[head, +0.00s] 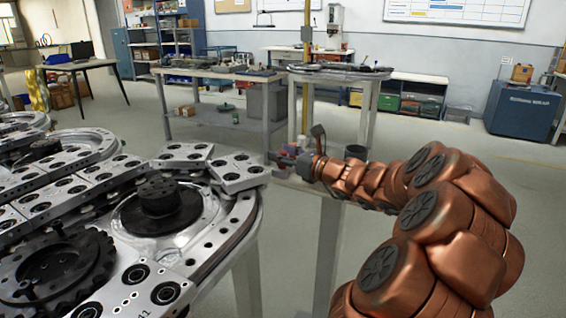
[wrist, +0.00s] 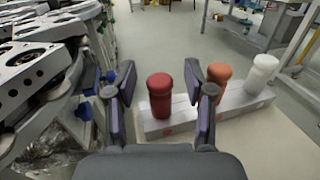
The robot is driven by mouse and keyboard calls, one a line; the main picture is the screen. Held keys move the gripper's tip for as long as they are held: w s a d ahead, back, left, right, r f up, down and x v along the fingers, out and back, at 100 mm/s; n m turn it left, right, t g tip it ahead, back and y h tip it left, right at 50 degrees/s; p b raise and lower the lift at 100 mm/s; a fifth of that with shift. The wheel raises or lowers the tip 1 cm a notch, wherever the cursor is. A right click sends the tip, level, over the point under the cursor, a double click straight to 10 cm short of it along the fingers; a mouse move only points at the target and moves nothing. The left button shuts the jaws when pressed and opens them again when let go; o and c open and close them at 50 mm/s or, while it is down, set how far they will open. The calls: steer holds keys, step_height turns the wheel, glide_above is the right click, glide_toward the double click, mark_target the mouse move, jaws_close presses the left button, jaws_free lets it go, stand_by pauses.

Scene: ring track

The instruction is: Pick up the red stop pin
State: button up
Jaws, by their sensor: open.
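The red stop pin (wrist: 160,95) stands upright in a pale holder block (wrist: 185,126) in the wrist view. It has a rounded red head and a narrower neck. My gripper (wrist: 160,84) is open, with one finger on each side of the red pin in the picture. No contact with the pin is visible, and how far the pin lies from the fingertips is hard to tell. In the head view my gripper (head: 292,158) is at the end of the copper arm, above a small stand, and it hides the pins there.
An orange pin (wrist: 218,76) stands right of the red one, partly behind the right finger. A white pin (wrist: 262,72) stands farther right. The ring track (head: 200,160) with metal plates lies left. Workbenches (head: 215,72) stand behind. Open floor (head: 430,150) lies right.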

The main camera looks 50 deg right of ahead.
steer(key=shift+w, duration=0.1)
jaws_close()
stand_by(0.4)
steer(key=shift+r, duration=0.1)
